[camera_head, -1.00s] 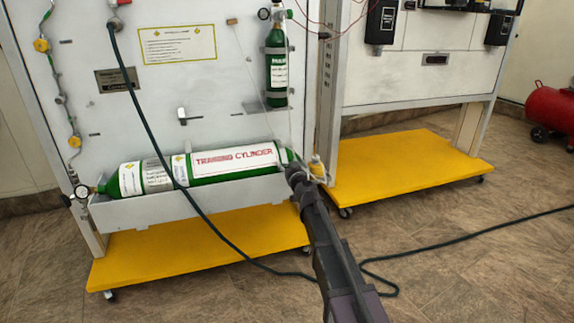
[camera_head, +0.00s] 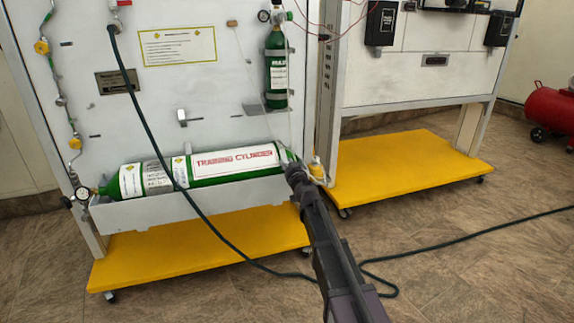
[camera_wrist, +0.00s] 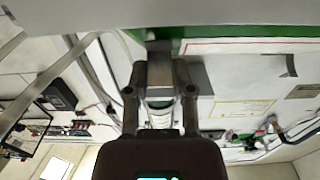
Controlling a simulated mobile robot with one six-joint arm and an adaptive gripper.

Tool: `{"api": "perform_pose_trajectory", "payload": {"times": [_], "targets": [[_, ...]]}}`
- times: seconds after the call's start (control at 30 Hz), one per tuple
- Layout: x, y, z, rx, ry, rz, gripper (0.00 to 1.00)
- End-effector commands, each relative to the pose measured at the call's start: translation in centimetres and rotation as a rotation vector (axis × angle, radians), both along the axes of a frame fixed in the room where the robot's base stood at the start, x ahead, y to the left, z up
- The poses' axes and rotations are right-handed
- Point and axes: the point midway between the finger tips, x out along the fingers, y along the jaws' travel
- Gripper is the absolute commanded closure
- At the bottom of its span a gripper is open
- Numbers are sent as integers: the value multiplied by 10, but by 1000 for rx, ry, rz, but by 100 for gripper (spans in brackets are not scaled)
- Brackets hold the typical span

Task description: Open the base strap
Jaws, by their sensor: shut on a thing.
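The green and white training cylinder (camera_head: 235,162) lies in a grey trough low on the left panel. My gripper (camera_head: 291,170) is at the cylinder's right end, reaching in from the lower right. In the wrist view, my gripper (camera_wrist: 160,86) has its two fingers on either side of a grey metallic piece (camera_wrist: 160,72), which looks like the base strap. The cylinder's green side (camera_wrist: 220,31) shows just beyond it. In the head view, my gripper and arm hide most of the strap.
A small green cylinder (camera_head: 277,75) hangs upright on the panel above. A dark hose (camera_head: 215,228) crosses in front of the trough and runs over the floor. Yellow base boards (camera_head: 200,245) lie under both stands. A red tank (camera_head: 550,110) stands far right.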

Motion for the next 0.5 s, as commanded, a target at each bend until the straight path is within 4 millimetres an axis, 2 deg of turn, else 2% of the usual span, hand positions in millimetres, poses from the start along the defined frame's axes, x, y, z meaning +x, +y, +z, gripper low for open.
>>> {"api": "perform_pose_trajectory", "payload": {"times": [0.5], "targets": [[13, 5, 60, 1, -1, 0, 100]]}}
